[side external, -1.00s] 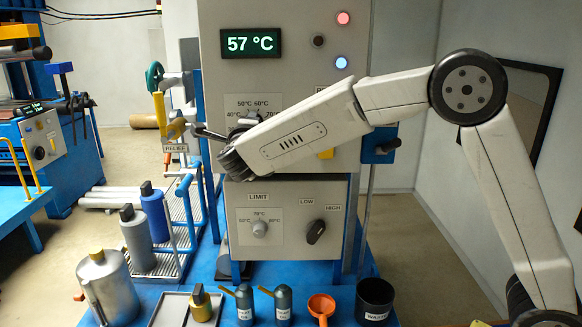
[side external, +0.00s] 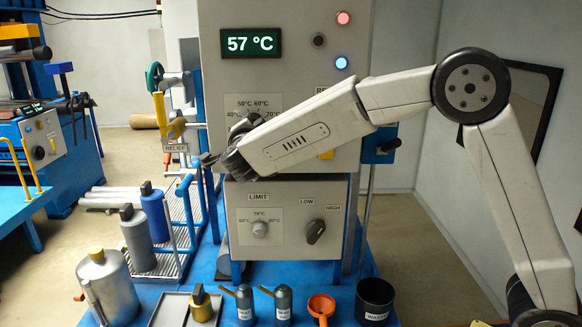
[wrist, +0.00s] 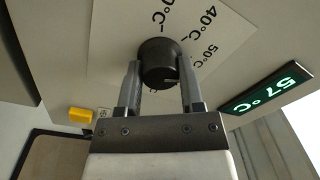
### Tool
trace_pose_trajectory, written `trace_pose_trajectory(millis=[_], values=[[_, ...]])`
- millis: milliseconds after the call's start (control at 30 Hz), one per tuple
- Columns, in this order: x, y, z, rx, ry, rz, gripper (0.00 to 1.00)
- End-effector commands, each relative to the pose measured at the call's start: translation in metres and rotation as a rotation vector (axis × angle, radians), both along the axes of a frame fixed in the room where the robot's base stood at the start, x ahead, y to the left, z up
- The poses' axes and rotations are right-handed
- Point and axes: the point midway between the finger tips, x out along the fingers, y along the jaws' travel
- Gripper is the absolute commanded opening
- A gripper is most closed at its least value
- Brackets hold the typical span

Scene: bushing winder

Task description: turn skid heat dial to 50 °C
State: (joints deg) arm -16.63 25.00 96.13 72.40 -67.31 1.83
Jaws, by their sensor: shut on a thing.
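The heat dial is a dark round knob (wrist: 158,58) on a pale scale plate in the wrist view. My gripper (wrist: 161,72) has one finger on each side of the knob and is shut on it. A short light mark shows on the knob's lower right rim. Printed 40 °C and 50 °C labels show around it; others are partly hidden. In the side view the scale plate (side external: 254,102) shows above my gripper, which hides the knob. The green display (side external: 251,43) reads 57 °C, and it also shows in the wrist view (wrist: 272,93).
Below the dial is a panel (side external: 285,217) with a LIMIT knob (side external: 260,229) and a LOW/HIGH switch (side external: 315,232). Bottles, an orange funnel (side external: 321,305) and a black cup (side external: 374,301) stand below.

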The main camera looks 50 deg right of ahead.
Motion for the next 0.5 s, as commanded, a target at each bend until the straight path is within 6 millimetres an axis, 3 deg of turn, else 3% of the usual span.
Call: trace_pose_trajectory(millis=[367, 400, 500], values=[[0.0, 0.0002, -0.0003, -0.005, 0.005, 0.001, 0.0], [0.0, 0.0002, -0.0003, -0.005, 0.005, 0.001, 0.55], [0.0, 0.0002, -0.0003, -0.005, 0.005, 0.001, 0.83]])
